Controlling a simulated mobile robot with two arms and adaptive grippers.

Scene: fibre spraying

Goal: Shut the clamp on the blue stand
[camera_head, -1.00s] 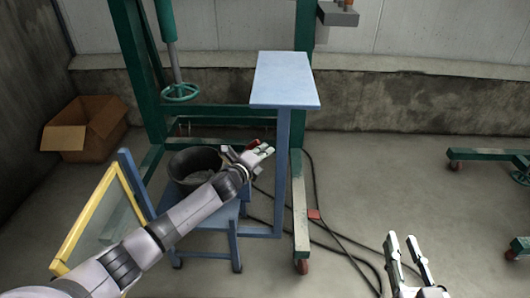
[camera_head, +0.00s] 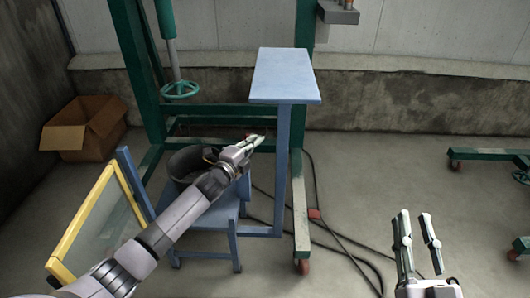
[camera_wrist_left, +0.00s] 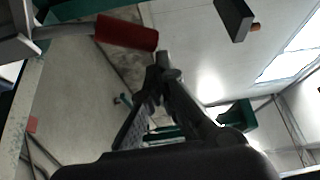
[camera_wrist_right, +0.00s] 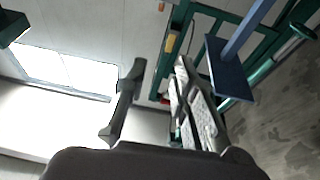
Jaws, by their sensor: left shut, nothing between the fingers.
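The blue stand (camera_head: 286,75) has a flat top on a post, with a lower blue seat-like part (camera_head: 205,213) to its left. In the left wrist view a red handle (camera_wrist_left: 126,32) on a grey rod, apparently the clamp's, lies just left of my left fingertips, with a small gap. In the head view the clamp is mostly hidden behind my left gripper (camera_head: 256,141), so its jaw state cannot be told. My left gripper is shut and empty, left of the post. My right gripper (camera_head: 416,215) is open and empty at the lower right, away from the stand.
A black bucket (camera_head: 185,162) sits on the lower blue part. A yellow-framed glass panel (camera_head: 100,222) stands at the left. A green frame (camera_head: 300,215) on casters stands behind the post. Black hoses (camera_head: 345,250) lie on the floor. A cardboard box (camera_head: 82,135) is at the back left.

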